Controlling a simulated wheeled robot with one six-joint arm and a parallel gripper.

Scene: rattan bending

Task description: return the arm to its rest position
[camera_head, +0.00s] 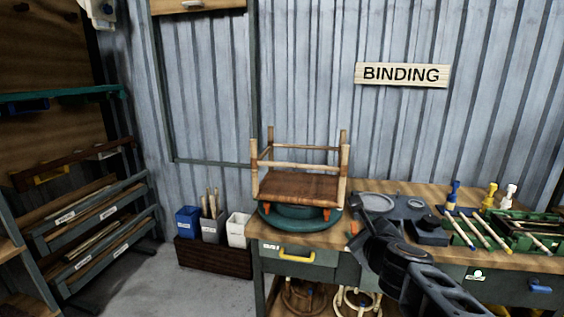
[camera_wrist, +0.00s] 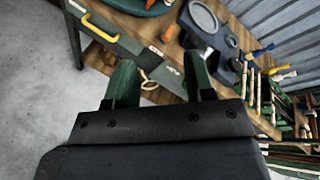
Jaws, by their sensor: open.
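My gripper (camera_wrist: 160,78) is open and empty in the wrist view. Its two green fingers stand apart, with the bench's front edge, shelf and floor seen beyond them. In the head view my dark arm (camera_head: 405,262) reaches up from the lower right in front of the bench. Its fingers cannot be made out there. An upturned wooden stool frame (camera_head: 298,187) sits on the green turntable (camera_head: 265,212) left of my arm. The turntable's edge also shows at the top of the wrist view (camera_wrist: 125,5).
The wooden bench (camera_head: 425,188) carries a dark fixture with a round dish (camera_head: 376,202) and a green rack (camera_head: 535,232) of tools on the right. Bins (camera_head: 188,222) stand left of the bench. A shelf rack (camera_head: 95,215) is further left. The floor (camera_head: 150,285) between is clear.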

